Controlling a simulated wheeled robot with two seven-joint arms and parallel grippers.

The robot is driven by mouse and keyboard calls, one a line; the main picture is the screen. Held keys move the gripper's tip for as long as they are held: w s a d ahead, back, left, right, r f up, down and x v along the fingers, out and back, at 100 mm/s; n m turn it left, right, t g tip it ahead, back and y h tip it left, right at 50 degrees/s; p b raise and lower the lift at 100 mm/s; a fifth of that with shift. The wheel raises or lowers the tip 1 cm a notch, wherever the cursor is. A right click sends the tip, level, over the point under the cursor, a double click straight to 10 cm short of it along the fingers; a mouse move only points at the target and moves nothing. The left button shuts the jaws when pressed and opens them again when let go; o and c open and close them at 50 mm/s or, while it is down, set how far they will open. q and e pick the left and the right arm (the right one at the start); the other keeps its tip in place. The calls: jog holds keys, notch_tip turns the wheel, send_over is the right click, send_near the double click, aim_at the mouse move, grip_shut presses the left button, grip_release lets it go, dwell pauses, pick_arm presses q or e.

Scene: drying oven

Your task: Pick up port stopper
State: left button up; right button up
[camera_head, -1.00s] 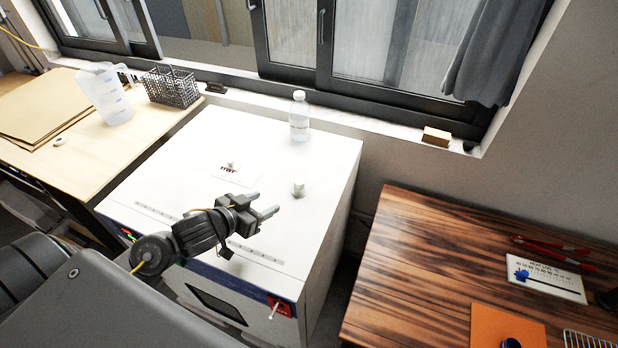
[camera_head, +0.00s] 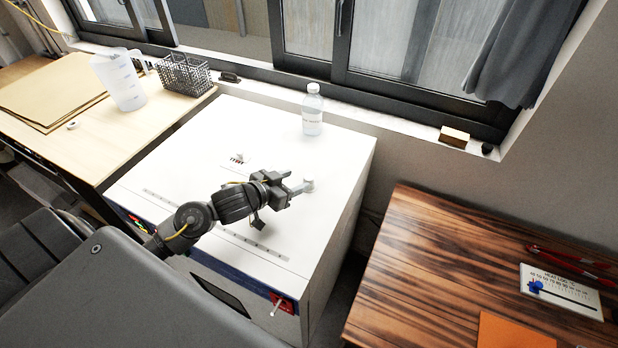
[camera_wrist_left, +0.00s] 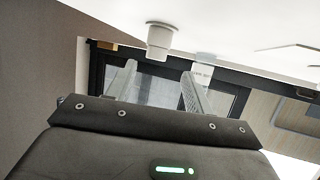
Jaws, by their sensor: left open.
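The port stopper, a small white cylindrical cap (camera_head: 308,185), stands on the white top of the drying oven (camera_head: 200,150), near its right side. My left gripper (camera_head: 296,181) is open and empty, with its fingertips right beside the stopper in the head view; they partly overlap it there. In the left wrist view the stopper (camera_wrist_left: 161,38) shows just beyond the fingertips (camera_wrist_left: 158,78), between them sideways. I cannot tell whether a finger touches it. My right gripper is not in view.
A clear bottle (camera_head: 312,110) stands at the back of the oven top. A small white piece (camera_head: 239,157) by a label lies left of the gripper. A wooden table (camera_head: 430,270) is at right; a jug (camera_head: 120,80) and wire basket (camera_head: 186,76) stand at left.

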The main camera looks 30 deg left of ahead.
aim_at(309, 176)
pick_arm(q)
jog(key=shift+w+d, duration=0.2)
jog(key=shift+w, duration=0.15)
jog(key=x, duration=0.1)
jog(key=p+x, duration=0.1)
jog(key=x, duration=0.1)
jog(key=shift+w+d+f, duration=0.15)
jog(key=shift+w+d, duration=0.1)
jog(key=shift+d, duration=0.1)
jog(key=shift+w+f, duration=0.2)
jog(key=shift+w, duration=0.1)
jog(key=shift+s, duration=0.1)
jog(key=shift+c, duration=1.3)
jog(key=c, duration=0.8)
